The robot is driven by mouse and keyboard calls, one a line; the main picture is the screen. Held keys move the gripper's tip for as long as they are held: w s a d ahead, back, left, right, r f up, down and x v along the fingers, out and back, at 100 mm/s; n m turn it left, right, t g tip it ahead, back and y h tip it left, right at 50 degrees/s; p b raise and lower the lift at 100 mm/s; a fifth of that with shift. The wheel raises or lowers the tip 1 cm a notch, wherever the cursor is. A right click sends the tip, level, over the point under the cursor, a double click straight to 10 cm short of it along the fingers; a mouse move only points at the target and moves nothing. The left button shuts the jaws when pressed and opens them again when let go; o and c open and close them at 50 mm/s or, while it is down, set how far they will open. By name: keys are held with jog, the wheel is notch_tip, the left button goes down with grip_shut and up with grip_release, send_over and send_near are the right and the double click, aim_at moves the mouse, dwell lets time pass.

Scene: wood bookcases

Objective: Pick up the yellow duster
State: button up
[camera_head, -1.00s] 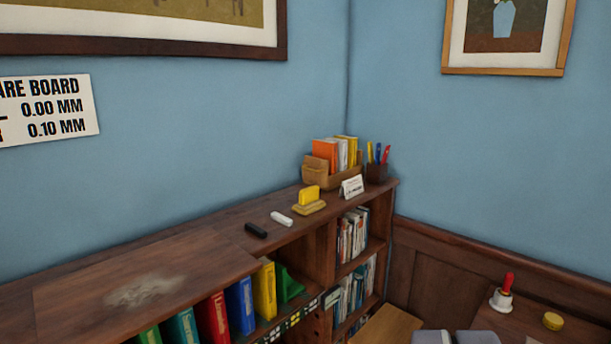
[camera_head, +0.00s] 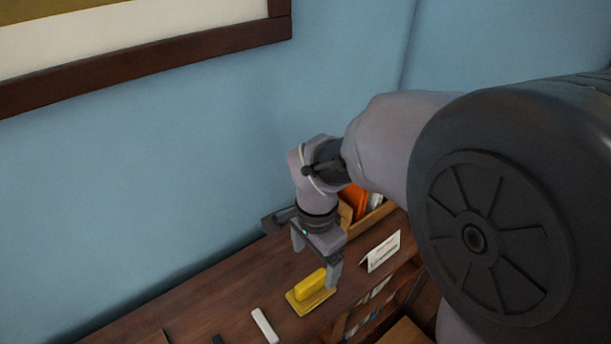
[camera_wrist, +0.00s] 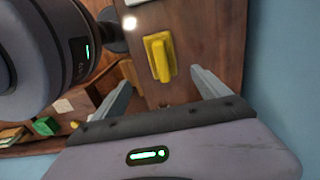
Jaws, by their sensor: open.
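The yellow duster (camera_head: 310,285) sits on a flat yellowish base (camera_head: 297,305) on top of the wooden bookcase. My gripper (camera_head: 315,265) hangs above and just behind the duster in the head view, with its fingers pointing down. It is open and empty. In the wrist view the duster (camera_wrist: 158,57) lies past the fingertips, roughly between the lines of the two fingers (camera_wrist: 160,85). There is no visible contact with it.
A white stick-like item (camera_head: 265,326) lies left of the duster. A small white card (camera_head: 383,251) stands to its right. A wooden organiser (camera_head: 375,218) with orange items is behind, partly hidden by my arm. The blue wall (camera_head: 180,180) rises close behind the bookcase top.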

aim_at(311, 278)
jog(key=f, duration=0.6)
jog(key=shift+w+f+b, duration=0.3)
jog(key=shift+w+f, duration=0.05)
jog(key=shift+f, duration=0.05)
jog(key=f, duration=0.5)
jog(key=shift+s+a, duration=0.3)
jog(key=shift+s, duration=0.05)
jog(key=shift+w+f, duration=0.2)
jog(key=shift+f, duration=0.1)
jog(key=shift+s, duration=0.15)
jog(key=c, duration=1.5)
jog(key=shift+r, duration=0.6)
notch_tip(311, 278, up, 2)
jog(key=shift+r, duration=0.2)
jog(key=shift+s+a+r+b, duration=0.3)
jog(key=shift+s+b, duration=0.9)
jog(key=shift+s, duration=1.4)
jog(key=shift+s+a+r+b, duration=0.3)
jog(key=shift+s+b, duration=0.85)
jog(key=shift+s, duration=1.5)
jog(key=shift+s+a+r+b, duration=0.25)
jog(key=shift+s+b, duration=0.95)
jog(key=shift+s, duration=1.4)
